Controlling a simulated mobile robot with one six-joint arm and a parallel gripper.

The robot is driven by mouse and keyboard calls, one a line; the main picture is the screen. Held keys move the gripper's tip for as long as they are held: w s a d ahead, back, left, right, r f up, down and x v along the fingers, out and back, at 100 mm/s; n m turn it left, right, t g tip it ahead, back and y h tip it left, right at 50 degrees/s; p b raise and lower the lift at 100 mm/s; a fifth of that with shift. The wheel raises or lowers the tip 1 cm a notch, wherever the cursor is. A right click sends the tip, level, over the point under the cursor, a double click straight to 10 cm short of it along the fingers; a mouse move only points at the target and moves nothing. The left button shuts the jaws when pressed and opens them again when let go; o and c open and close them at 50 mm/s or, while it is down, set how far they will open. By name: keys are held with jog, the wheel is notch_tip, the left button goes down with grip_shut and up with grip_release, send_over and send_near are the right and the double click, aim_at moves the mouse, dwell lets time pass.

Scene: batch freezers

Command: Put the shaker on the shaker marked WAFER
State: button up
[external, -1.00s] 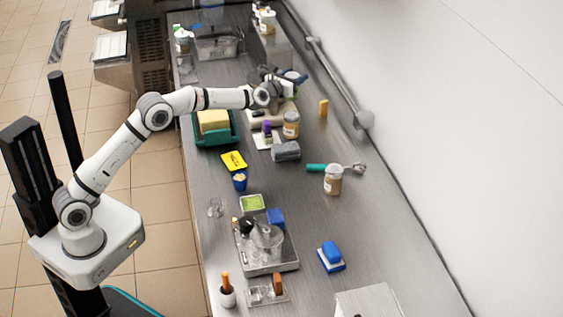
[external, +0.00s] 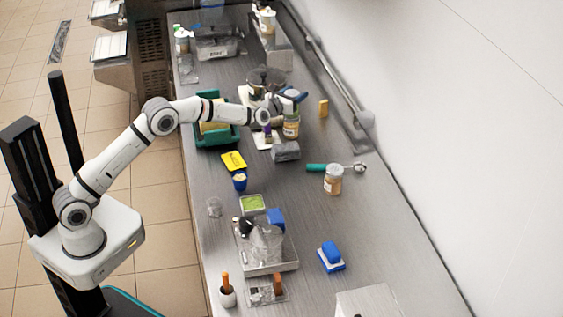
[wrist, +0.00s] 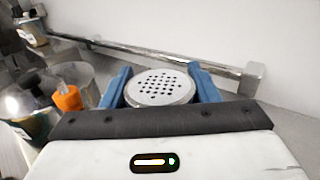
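A shaker (external: 291,127) with a tan body and pale label stands upright on the counter, beside a grey block. My gripper (external: 293,98) is at its top. In the wrist view its round perforated lid (wrist: 160,88) lies between the blue fingers of my gripper (wrist: 160,85). The fingers look open, one on each side of the lid; contact is not clear. A second similar shaker (external: 333,180) stands upright nearer the camera, to the right. The writing on the labels is too small to read, so I cannot tell which is marked WAFER.
A green scoop (external: 322,168) lies just behind the second shaker. A grey block (external: 286,151) sits in front of the first shaker. A teal tub (external: 212,140) stands to the left. A wall rail (external: 325,75) runs along the right. The counter around the second shaker is mostly clear.

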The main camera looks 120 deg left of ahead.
jog(key=o, duration=0.4)
jog(key=shift+r, duration=0.1)
jog(key=shift+r+p, duration=0.15)
jog(key=shift+p, duration=0.15)
jog(key=shift+d, duration=0.25)
jog(key=d+b, duration=0.1)
jog(key=d, duration=0.2)
jog(key=s+d+b, duration=0.1)
jog(key=d, duration=0.3)
jog(key=d+b, duration=0.1)
jog(key=d, duration=0.3)
jog(key=shift+s+d, duration=0.2)
jog(key=shift+s, duration=0.1)
